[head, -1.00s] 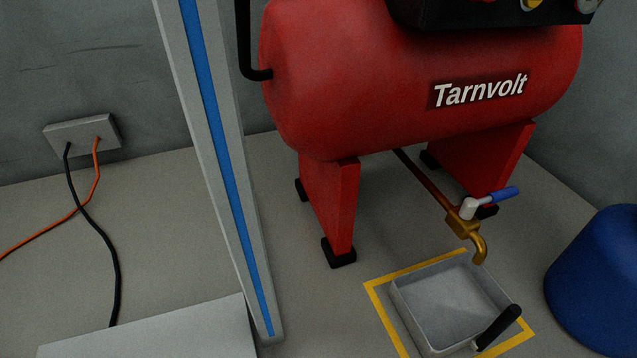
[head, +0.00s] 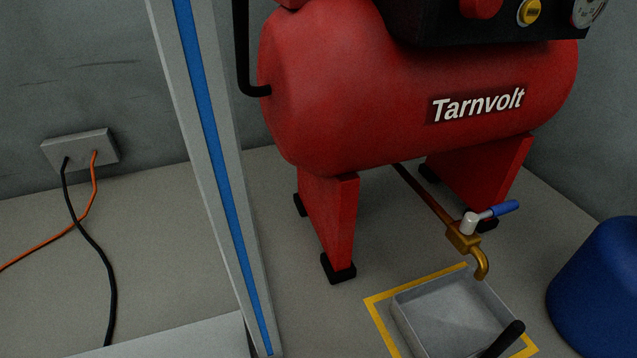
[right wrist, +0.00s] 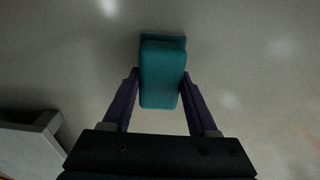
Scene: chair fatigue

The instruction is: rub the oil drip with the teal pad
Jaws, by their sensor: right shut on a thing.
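The teal pad (right wrist: 162,75) shows in the right wrist view, between the two purple fingers of my right gripper (right wrist: 161,90). The gripper is shut on it. Plain grey floor lies beyond the pad, and I cannot tell how far the pad is from it. No oil drip can be made out in either view. In the head view neither gripper shows.
A red Tarnvolt tank (head: 420,90) stands on red legs. Its brass drain tap (head: 464,238) with a blue lever hangs over a grey tray (head: 450,310) inside a yellow floor outline (head: 378,310). A blue container (head: 600,285) stands right. Cables (head: 95,240) cross the left floor.

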